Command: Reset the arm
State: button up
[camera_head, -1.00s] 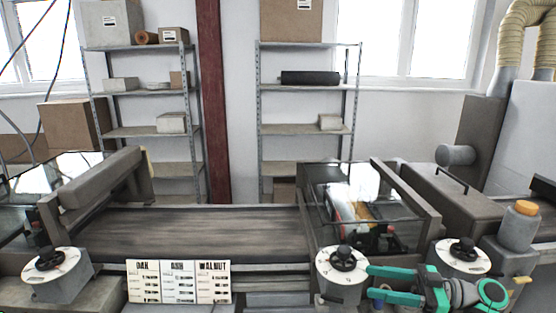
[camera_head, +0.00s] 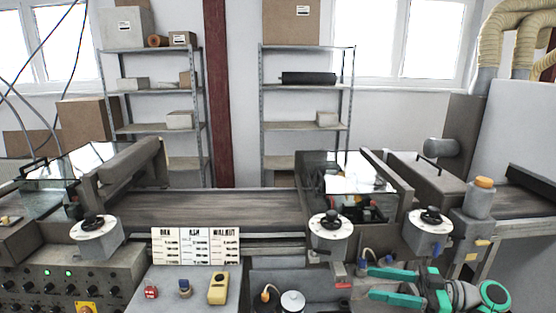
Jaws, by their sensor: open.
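My gripper (camera_head: 370,283) is at the lower right, in front of the conveyor machine. Its two teal fingers point left and are spread apart, with nothing seen between them. It is below the middle dial (camera_head: 331,225) and the right dial (camera_head: 430,219), and appears apart from both. My wrist and forearm run to the right from it.
The conveyor belt (camera_head: 215,209) runs across the middle, with a glazed housing (camera_head: 350,180) at its right. A card (camera_head: 195,246) labelled for woods stands in front. Below are a yellow handheld device (camera_head: 217,288), a white-lidded jar (camera_head: 292,301) and a control panel (camera_head: 65,288).

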jog(key=w+a+f+m+t+h, duration=0.1)
jog(key=a+f+m+t+h, duration=0.2)
jog(key=a+f+m, duration=0.75)
jog(key=w+a+f+t+h, duration=0.2)
jog(key=a+f, duration=0.3)
jog(key=f, duration=1.2)
jog(key=s+a+f+m+t+h, duration=0.1)
jog(key=s+a+f+m+h, duration=0.2)
jog(key=s+f, duration=0.4)
jog(key=s+a+f+m+h, duration=0.2)
jog(key=s+a+f+h, duration=0.15)
jog(key=f, duration=0.55)
jog(key=s+a+m+t+h, duration=0.1)
jog(key=s+h, duration=0.2)
jog(key=s, duration=0.8)
jog(key=s+a+m+h, duration=0.1)
jog(key=s+a+h, duration=0.15)
jog(key=s, duration=0.85)
jog(key=s+r+n+t, duration=0.1)
jog(key=s+r+t, duration=0.1)
jog(key=s+r, duration=0.4)
jog(key=s+r+n+t, duration=0.1)
jog(key=s+r, duration=0.6)
jog(key=r, duration=0.8)
jog(key=shift+s+a+n+t, duration=0.15)
jog(key=shift+s+n+t, duration=0.15)
jog(key=shift+n+t, duration=0.1)
